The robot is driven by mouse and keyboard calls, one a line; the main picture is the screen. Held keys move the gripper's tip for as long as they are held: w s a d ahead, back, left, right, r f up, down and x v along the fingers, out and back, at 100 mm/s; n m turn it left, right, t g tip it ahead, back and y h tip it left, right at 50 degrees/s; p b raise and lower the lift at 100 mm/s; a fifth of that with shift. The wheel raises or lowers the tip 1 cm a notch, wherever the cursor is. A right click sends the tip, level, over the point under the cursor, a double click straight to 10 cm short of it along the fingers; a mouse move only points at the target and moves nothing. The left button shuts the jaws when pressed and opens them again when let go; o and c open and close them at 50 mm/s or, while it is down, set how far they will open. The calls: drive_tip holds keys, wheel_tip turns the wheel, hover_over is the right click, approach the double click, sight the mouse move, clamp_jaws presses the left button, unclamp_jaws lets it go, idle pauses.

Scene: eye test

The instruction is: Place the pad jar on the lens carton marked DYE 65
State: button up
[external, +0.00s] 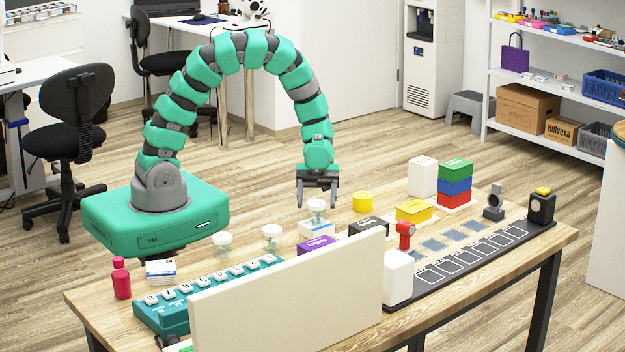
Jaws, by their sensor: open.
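Several small clear jars with white lids are in view; I cannot tell which is the pad jar. One jar (317,207) appears to stand on a low white carton (317,230), though it could be just behind it. Two more jars, one in the middle (271,234) and one at the left (222,240), stand on the table. My gripper (317,200) points down, open, its fingers apart on either side of the first jar's lid, with no visible grip. Other cartons are purple (312,246), black (368,226) and yellow (413,211). No DYE 65 marking is readable.
A cream panel (290,295) hides part of the table's front. A tall white box (423,176), a green-blue-red stack (455,182) and a dark slotted board (470,255) are right.

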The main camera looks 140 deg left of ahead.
drive_tip(key=p+v, duration=0.2)
drive_tip(key=v, duration=0.9)
drive_tip(key=shift+a+r, duration=0.1)
drive_tip(key=shift+a, duration=0.1)
